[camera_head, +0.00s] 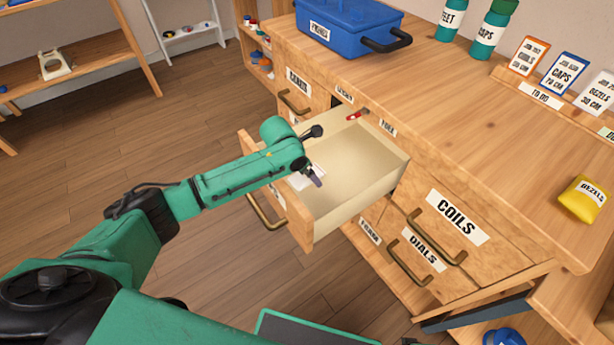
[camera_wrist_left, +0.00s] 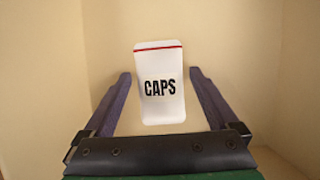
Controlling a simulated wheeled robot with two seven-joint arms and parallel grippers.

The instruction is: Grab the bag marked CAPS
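The bag marked CAPS (camera_wrist_left: 160,105) is a small white packet with a red line along its top edge. It lies in the open drawer (camera_head: 365,165), and part of it (camera_head: 301,182) shows beside my gripper in the head view. My left gripper (camera_wrist_left: 160,90) is open in the left wrist view, with one finger on each side of the bag and gaps between. In the head view my left gripper (camera_head: 315,178) reaches down into the drawer; its fingers partly hide the bag. My right gripper is in neither view.
The drawer walls surround my left gripper. A small red item (camera_head: 356,115) lies near the drawer's far corner. On the counter stand a blue toolbox (camera_head: 350,22), a teal bottle labelled CAPS (camera_head: 490,32), cards, and a yellow BEZELS bag (camera_head: 585,199).

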